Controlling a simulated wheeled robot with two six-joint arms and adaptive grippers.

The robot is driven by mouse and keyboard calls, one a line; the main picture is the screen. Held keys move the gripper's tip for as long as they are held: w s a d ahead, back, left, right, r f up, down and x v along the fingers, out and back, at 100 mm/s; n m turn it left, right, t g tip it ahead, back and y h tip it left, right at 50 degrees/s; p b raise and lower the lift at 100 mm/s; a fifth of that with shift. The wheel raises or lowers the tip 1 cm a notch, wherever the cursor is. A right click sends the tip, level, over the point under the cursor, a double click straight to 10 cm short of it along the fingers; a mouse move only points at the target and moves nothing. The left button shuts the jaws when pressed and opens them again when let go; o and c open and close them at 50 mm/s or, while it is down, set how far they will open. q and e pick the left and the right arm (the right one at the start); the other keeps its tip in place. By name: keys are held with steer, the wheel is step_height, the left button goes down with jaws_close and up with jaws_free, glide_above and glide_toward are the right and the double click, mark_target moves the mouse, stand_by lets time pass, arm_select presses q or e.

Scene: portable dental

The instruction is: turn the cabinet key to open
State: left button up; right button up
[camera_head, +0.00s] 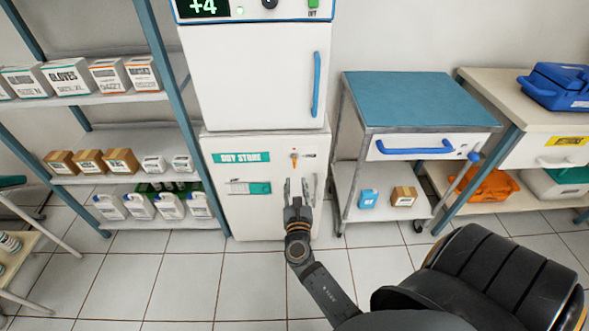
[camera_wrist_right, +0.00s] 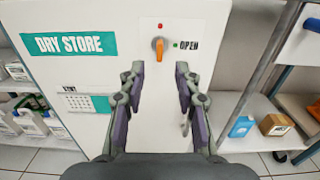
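The lower white cabinet (camera_head: 265,205) carries a teal "DRY STORE" label (camera_wrist_right: 70,44). Its orange key (camera_wrist_right: 158,47) stands roughly upright on the door, below a small red dot (camera_wrist_right: 160,26). In the head view the key (camera_head: 295,158) shows small above my right gripper (camera_head: 295,186). In the right wrist view my right gripper (camera_wrist_right: 159,70) is open and empty, its fingers apart on either side below the key, not touching it. My left gripper is not in view.
A white fridge-like unit (camera_head: 255,80) with a blue handle stands on the cabinet. A shelf rack (camera_head: 125,99) with boxes and jugs is at left. A trolley (camera_head: 415,100) is at right. Floor before the cabinet is clear.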

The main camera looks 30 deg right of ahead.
mark_target(295, 163)
steer(key=x, duration=1)
steer(key=shift+w, duration=0.15)
jaws_close()
